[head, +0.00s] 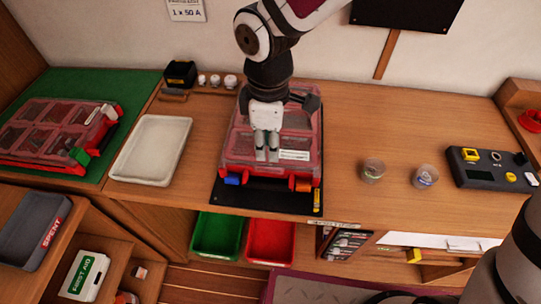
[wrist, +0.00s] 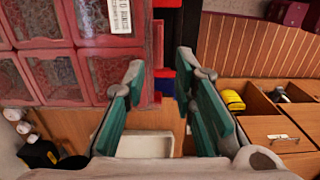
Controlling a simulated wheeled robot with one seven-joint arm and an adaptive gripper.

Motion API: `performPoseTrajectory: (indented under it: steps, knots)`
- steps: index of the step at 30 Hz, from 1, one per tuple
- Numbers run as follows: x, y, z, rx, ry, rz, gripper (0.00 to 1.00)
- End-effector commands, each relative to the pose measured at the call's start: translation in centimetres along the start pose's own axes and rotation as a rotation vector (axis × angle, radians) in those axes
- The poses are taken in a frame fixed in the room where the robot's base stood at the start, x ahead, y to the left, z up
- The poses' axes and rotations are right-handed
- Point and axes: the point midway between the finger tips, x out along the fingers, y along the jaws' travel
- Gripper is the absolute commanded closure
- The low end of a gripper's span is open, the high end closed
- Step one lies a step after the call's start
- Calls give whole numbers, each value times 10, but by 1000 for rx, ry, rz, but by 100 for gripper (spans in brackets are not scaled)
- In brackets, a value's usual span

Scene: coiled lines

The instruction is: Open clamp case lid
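A red case with a clear lid (head: 240,130) lies on a black mat in the middle of the bench, and its lid looks shut. Its front edge has a blue latch (head: 232,180) and an orange latch (head: 300,184). The lid's white label is too small to read surely. My gripper (head: 267,156) is over the front part of this lid, fingers pointing down. In the wrist view my gripper (wrist: 163,88) is open and empty, with the case's front edge and part of the blue latch (wrist: 164,87) showing between the fingers. I cannot tell whether it touches the case.
A similar red case (head: 45,125) lies on the green mat at left. A white tray (head: 184,150) lies between the cases. Two clear cups (head: 373,171) (head: 425,177) and a dark device (head: 480,170) stand right. Green (head: 217,236) and red (head: 270,241) bins sit below the front edge.

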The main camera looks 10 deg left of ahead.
Motion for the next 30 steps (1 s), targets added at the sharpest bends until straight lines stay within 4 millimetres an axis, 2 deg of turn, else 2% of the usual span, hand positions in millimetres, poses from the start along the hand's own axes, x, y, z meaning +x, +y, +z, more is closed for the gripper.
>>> performPoseTrajectory:
  steps: [1,6,12,24,25,28,30]
  knots:
    - [11,-1,0,-3,-1,-5,75]
    - [42,-1,0,-2,-1,-3,75]
    - [65,0,0,1,-1,-1,75]
    - [72,0,0,1,0,1,75]
    - [72,0,0,1,0,1,77]
    - [72,0,0,1,0,1,100]
    - [72,0,0,1,0,1,100]
